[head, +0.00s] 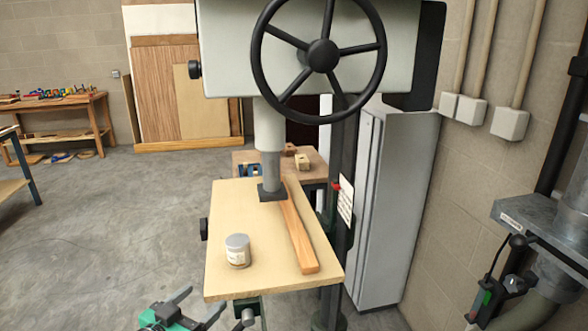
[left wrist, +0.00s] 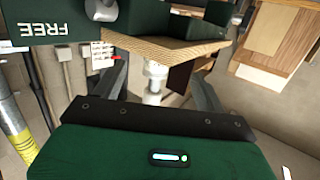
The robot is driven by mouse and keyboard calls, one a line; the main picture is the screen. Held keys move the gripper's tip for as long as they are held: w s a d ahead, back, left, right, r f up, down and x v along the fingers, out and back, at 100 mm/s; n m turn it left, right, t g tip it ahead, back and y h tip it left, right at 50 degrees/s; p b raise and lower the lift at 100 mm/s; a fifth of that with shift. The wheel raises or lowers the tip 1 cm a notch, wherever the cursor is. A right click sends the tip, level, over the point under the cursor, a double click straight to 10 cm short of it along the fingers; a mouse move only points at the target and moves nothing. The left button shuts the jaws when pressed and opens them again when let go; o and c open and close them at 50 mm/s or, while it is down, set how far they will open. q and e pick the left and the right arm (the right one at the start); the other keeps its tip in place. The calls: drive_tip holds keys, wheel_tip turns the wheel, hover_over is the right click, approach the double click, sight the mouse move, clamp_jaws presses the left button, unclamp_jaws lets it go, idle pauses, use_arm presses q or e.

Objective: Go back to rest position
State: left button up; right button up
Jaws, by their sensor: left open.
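My left gripper (head: 197,306) is at the bottom of the head view, in front of and below the front edge of the wooden press table (head: 222,215). Its two fingers are spread apart with nothing seen between them. In the left wrist view, the open fingers of my left gripper (left wrist: 160,88) stand on either side of a gap. The picture there looks upside down, with the press table edge (left wrist: 160,50) beyond the fingers. My right gripper is not in view.
On the press table are a small tin (head: 238,251) and a wooden strip (head: 298,235), its far end by the press foot (head: 271,192). A large black handwheel (head: 320,55) is above. A grey cabinet (head: 390,200) stands right. The floor (head: 110,220) at left is clear.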

use_arm(q)
drive_tip(key=s+f+n+g+y, duration=0.2)
drive_tip(key=s+f+g+y, duration=0.7)
drive_tip(key=s+f, duration=1.5)
wheel_tip(320, 180, down, 25)
drive_tip(key=s+g+h+p, duration=0.2)
drive_tip(key=g+h+p, duration=0.1)
drive_tip(key=g, duration=0.1)
drive_tip(key=s+a+f+g+p, duration=0.1)
drive_tip(key=s+a+f+p, duration=0.1)
drive_tip(key=s+f, duration=1.5)
drive_tip(key=s+a, duration=0.1)
drive_tip(key=s, duration=0.1)
drive_tip(key=shift+s+f, duration=0.3)
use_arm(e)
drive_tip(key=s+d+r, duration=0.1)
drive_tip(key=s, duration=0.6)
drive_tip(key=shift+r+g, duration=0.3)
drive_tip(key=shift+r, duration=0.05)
